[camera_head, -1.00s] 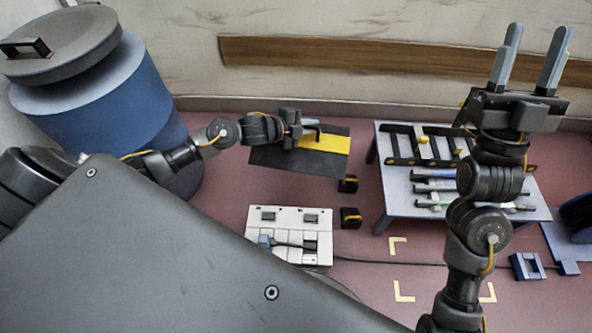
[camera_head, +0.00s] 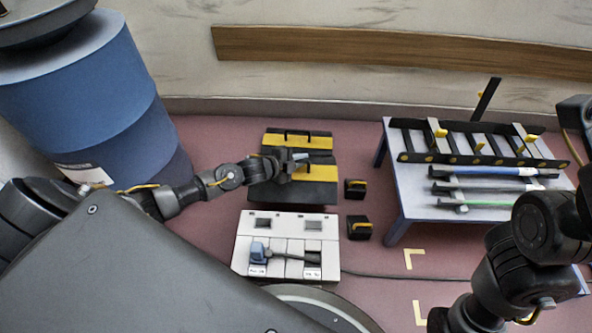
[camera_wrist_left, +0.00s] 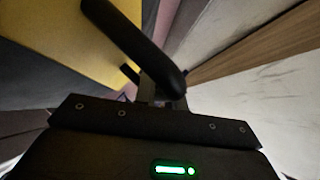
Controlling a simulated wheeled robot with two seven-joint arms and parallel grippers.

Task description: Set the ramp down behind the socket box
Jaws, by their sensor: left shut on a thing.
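The ramp (camera_head: 312,192) is a black slab with a yellow stripe. It lies just behind the white socket box (camera_head: 243,247), and I cannot tell whether it touches the floor. My left gripper (camera_head: 287,166) is shut on its black handle. In the left wrist view the handle (camera_wrist_left: 135,42) runs up from the jaw area, beside the ramp's yellow stripe (camera_wrist_left: 65,35). A second black and yellow ramp (camera_head: 298,142) with a handle lies directly behind. The right arm shows at the right edge, but its fingertips are outside the picture.
Two small black and yellow blocks (camera_head: 355,189) (camera_head: 359,228) stand right of the ramp and box. A table (camera_head: 408,203) at right carries a black rack (camera_head: 480,145) and several tools. A blue drum (camera_head: 95,100) stands at left. A cable (camera_head: 400,276) crosses the floor.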

